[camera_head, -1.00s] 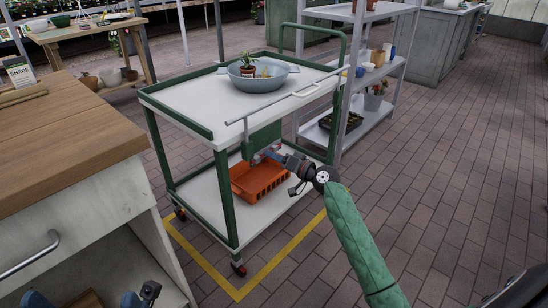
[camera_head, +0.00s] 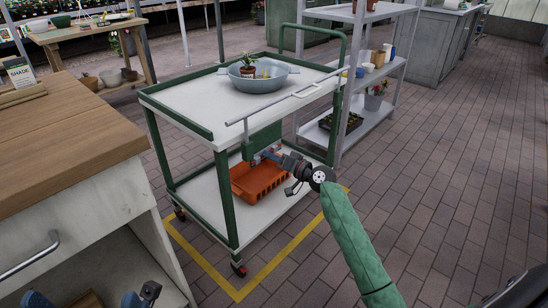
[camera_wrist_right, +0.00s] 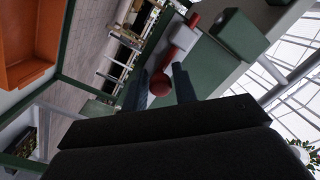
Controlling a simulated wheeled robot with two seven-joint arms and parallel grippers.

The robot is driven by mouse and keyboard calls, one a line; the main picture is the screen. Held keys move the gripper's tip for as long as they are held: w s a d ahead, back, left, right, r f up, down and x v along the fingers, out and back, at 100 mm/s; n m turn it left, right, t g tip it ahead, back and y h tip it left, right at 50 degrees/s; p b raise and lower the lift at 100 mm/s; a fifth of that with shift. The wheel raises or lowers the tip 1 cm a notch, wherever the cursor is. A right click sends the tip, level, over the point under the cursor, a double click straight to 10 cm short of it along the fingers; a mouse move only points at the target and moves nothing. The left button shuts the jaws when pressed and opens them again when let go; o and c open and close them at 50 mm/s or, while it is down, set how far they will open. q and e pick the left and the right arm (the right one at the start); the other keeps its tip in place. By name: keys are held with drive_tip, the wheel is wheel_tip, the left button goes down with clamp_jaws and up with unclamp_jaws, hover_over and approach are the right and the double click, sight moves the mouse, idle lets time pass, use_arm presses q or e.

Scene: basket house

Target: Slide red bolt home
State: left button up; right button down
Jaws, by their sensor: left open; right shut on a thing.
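A green plate (camera_head: 262,138) with the bolt fittings hangs at the front corner of the cart, below its top rail. In the right wrist view the red bolt shows a round knob (camera_wrist_right: 160,84) and a red rod that meets a pale block (camera_wrist_right: 185,38). A green block (camera_wrist_right: 240,32) stands beside it. My right gripper (camera_head: 260,156) is shut on the red knob, one finger on each side. In the head view the bolt is mostly hidden by the gripper. My left gripper (camera_head: 84,299) is open at the lower left, partly cut off, away from the cart.
The green-framed cart (camera_head: 190,100) carries a blue-grey basin (camera_head: 258,84) with a potted plant. An orange crate (camera_head: 258,182) sits on its lower shelf. A wooden-topped bench (camera_head: 60,140) stands at the left, a metal shelf (camera_head: 345,125) behind. The brick floor at right is clear.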

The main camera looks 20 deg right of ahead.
drive_tip(key=a, duration=0.1)
drive_tip(key=s+a+p, duration=0.1)
drive_tip(key=a, duration=0.1)
drive_tip(key=shift+s+a, duration=0.1)
drive_tip(key=shift+s, duration=0.1)
drive_tip(key=c, duration=1.3)
unclamp_jaws()
drive_tip(key=shift+r, duration=0.1)
drive_tip(key=shift+c, duration=0.2)
drive_tip(key=shift+o, duration=0.3)
drive_tip(key=shift+a, duration=0.2)
drive_tip(key=shift+d, duration=0.1)
approach(259, 159)
drive_tip(key=shift+s+d, duration=0.15)
